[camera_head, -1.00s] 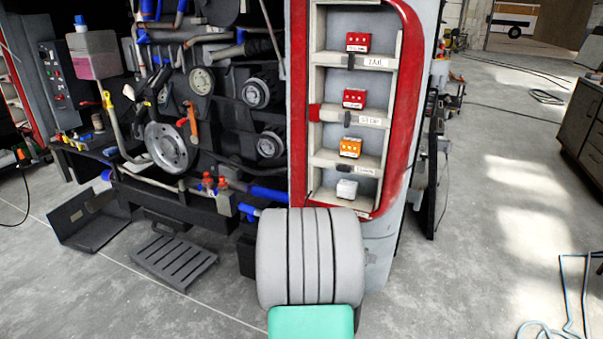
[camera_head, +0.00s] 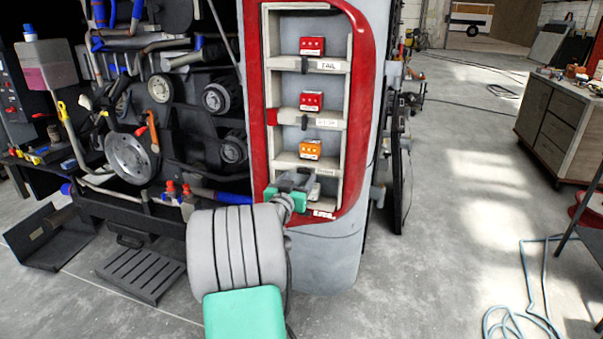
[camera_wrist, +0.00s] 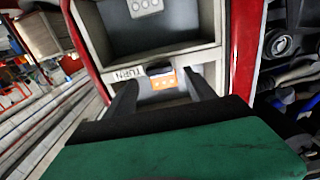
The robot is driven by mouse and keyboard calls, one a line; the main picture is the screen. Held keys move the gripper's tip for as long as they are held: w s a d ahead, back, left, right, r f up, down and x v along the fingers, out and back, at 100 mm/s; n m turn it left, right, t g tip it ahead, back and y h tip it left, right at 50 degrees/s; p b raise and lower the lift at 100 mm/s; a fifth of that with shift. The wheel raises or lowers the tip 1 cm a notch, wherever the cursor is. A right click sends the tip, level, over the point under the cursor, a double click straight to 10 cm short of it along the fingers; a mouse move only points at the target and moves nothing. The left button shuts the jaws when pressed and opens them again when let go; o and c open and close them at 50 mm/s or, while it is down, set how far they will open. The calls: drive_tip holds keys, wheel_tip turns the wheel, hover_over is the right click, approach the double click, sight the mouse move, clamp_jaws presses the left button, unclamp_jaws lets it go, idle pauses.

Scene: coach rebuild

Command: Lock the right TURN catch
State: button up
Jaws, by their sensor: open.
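The red-framed lamp panel (camera_head: 357,120) stands at the body's corner, with lamp blocks on its shelves. The orange lamp block (camera_head: 310,149) sits above the TURN bar; it also shows in the wrist view (camera_wrist: 164,83). The black TURN catch (camera_wrist: 159,69) lies lengthwise along its bar beside the TURN label (camera_wrist: 128,74). My gripper (camera_head: 296,181) is in front of that bar. In the wrist view its open fingers (camera_wrist: 162,84) stand either side of the catch, apparently empty. I cannot tell whether they touch it.
Two red lamp blocks (camera_head: 312,46) (camera_head: 311,101) sit higher, with upright catches. A white block (camera_wrist: 145,7) is in the bottom compartment. Engine parts (camera_head: 150,110) crowd the left. A blue hose (camera_head: 528,300) lies at right; the floor between is mostly clear.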

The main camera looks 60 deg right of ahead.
sight(303, 172)
drive_tip(key=d, duration=0.3)
drive_tip(key=shift+w+d, duration=0.25)
drive_tip(key=shift+c, duration=0.2)
drive_tip(key=c, duration=1.3)
